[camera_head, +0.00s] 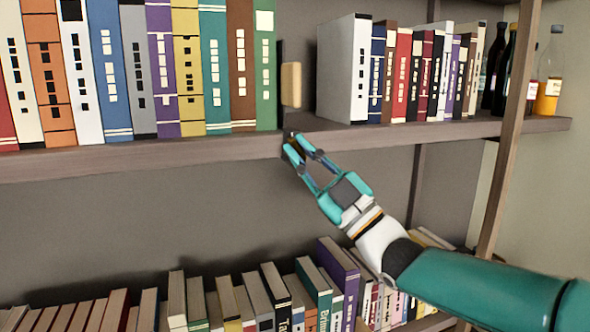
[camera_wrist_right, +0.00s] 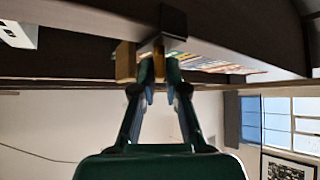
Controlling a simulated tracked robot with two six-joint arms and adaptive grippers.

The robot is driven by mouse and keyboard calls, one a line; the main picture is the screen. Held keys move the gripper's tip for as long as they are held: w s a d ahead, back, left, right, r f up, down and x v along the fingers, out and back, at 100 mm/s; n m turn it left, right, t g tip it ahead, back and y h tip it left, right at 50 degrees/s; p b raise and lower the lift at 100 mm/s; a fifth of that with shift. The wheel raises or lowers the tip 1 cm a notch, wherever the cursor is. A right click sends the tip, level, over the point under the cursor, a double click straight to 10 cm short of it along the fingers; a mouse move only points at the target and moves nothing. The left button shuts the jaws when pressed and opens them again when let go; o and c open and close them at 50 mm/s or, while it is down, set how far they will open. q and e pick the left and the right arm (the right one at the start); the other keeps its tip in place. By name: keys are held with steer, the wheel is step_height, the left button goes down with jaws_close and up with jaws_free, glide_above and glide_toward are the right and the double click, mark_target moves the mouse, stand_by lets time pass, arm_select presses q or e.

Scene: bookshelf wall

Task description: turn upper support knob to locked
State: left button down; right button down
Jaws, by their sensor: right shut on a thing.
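The upper support is a dark upright plate (camera_head: 282,62) with a pale wooden block (camera_head: 291,85), standing at the right end of the coloured book row on the upper shelf. My right gripper (camera_head: 295,146) is at the shelf's front edge just below the support. Its fingers are shut on a small brass-coloured knob, mostly hidden by the fingertips in the head view. In the right wrist view the knob (camera_wrist_right: 158,62) shows between the fingertips, under a dark bracket (camera_wrist_right: 173,20). I cannot read its lock position. My left gripper is out of view.
Coloured books (camera_head: 215,70) fill the upper shelf (camera_head: 150,155) to the left. A second row (camera_head: 400,75) and bottles (camera_head: 549,75) stand to the right, beyond a gap. A wooden post (camera_head: 508,130) rises at right. Books (camera_head: 255,300) crowd the lower shelf.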

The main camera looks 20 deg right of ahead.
steer(key=shift+w+a+f, duration=0.1)
steer(key=shift+w+f, duration=0.1)
steer(key=shift+f, duration=0.3)
steer(key=c, duration=1.2)
jaws_free()
steer(key=shift+c, duration=0.2)
steer(key=shift+r, duration=0.2)
steer(key=shift+s, duration=0.1)
steer(key=v, duration=1.2)
